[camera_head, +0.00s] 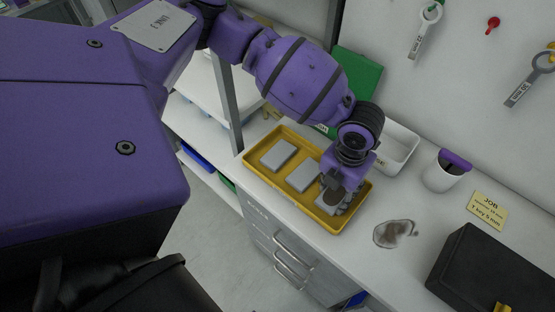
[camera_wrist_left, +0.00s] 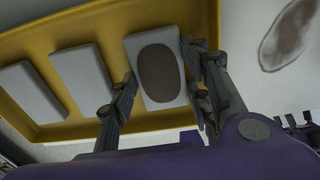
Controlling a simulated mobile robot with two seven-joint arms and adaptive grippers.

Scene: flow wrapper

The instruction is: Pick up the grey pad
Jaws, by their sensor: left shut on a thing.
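Three grey pads lie in a row in a yellow tray (camera_head: 252,155) on the bench. The left pad (camera_head: 278,155) and the middle pad (camera_head: 303,175) are uncovered. My left gripper (camera_head: 336,196) reaches down from above at the right end of the tray and is shut on the right-hand grey pad (camera_head: 325,206), partly hiding it. In the left wrist view this pad (camera_wrist_left: 138,42) has a dark oval on top, with a finger of my left gripper (camera_wrist_left: 160,98) along each side. Whether it is clear of the tray floor, I cannot tell.
A white bin (camera_head: 398,150) and a green panel (camera_head: 357,80) stand behind the tray. To the right are a brown stain (camera_head: 394,234), a white cup (camera_head: 441,174), a yellow job note (camera_head: 487,209) and a black case (camera_head: 485,268).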

